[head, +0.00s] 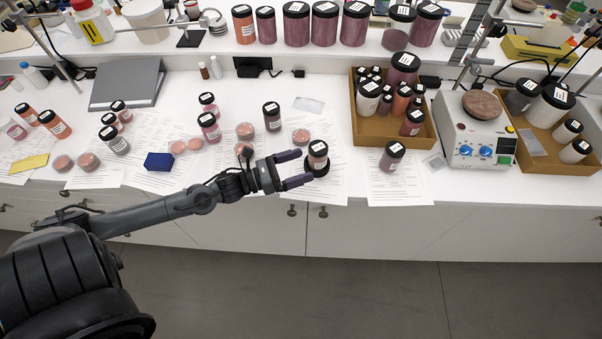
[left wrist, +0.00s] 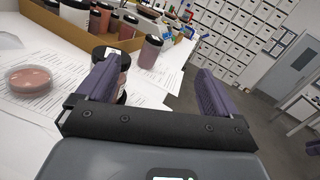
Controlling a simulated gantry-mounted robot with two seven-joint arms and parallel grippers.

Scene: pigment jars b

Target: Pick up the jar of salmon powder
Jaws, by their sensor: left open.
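A small jar with a black lid, a white label and pinkish contents (head: 318,152) stands near the front edge of the bench, with a dark round piece (head: 322,168) at its foot. I cannot read its label, so I cannot confirm that it is the salmon powder. My left gripper (head: 302,168) is open and empty, its fingers pointing right, with the jar just beyond the fingertips. In the left wrist view the gripper (left wrist: 155,78) is open too. A dark-lidded jar there (left wrist: 124,70) is partly hidden behind the left finger. My right gripper is not in view.
Another jar (head: 391,155) stands to the right on a paper sheet. A cardboard tray of jars (head: 372,132) is behind it. A dark jar (head: 272,117) and pink dishes (head: 300,136) stand behind the gripper. A blue block (head: 159,162) lies left. The bench front edge is close.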

